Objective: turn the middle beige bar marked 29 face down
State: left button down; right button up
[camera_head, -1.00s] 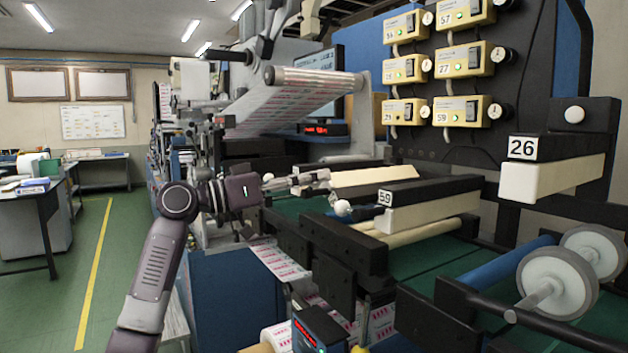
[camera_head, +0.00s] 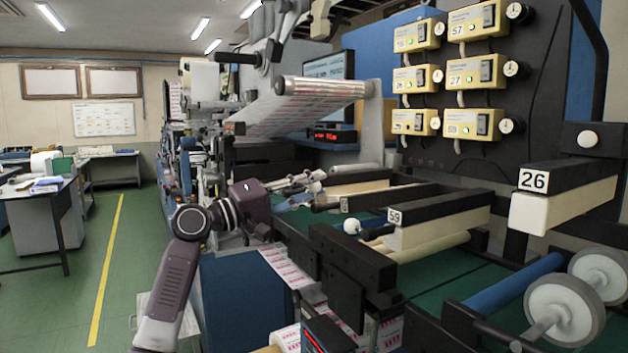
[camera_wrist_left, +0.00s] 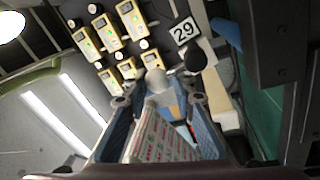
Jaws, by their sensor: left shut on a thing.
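In the left wrist view, the fingers (camera_wrist_left: 158,102) are shut around a pale ball knob (camera_wrist_left: 154,80). The label 29 (camera_wrist_left: 184,32) shows just beyond, with a beige bar part (camera_wrist_left: 226,105) at the right. My right gripper is in neither view.
Nearer stand the bar marked 59 (camera_head: 440,227), with its own white ball knob (camera_head: 352,226), and the bar marked 26 (camera_head: 562,205). Black brackets (camera_head: 350,270) and white rollers (camera_head: 560,308) lie in front. Beige control boxes (camera_head: 470,75) hang behind.

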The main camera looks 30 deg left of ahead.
pick_arm(q)
jog(key=shift+w+f+n+p, duration=0.15)
jog(key=shift+f+n+p, duration=0.15)
jog(key=shift+n, duration=0.25)
jog(key=shift+w+f+n+p, duration=0.15)
jog(key=shift+n+p, duration=0.2)
jog(key=shift+n, duration=0.2)
jog(key=shift+w+a+f+n+y+p, duration=0.2)
jog(key=shift+a+f+n+y+p, duration=0.4)
jog(key=shift+n+p, duration=2.15)
jog(key=shift+w+a+f+n+y+p, duration=0.2)
jog(key=shift+f+n+y+p, duration=0.5)
jog(key=shift+n+p, duration=2)
jog(key=shift+w+a+f+n+y+p, duration=0.15)
jog(key=shift+a+f+n+y+p, duration=0.5)
jog(key=shift+n+p, duration=2.1)
jog(key=shift+d+f+m+h+p, duration=0.2)
jog(key=shift+f+m+h+p, duration=0.05)
jog(key=shift+m+p, duration=0.35)
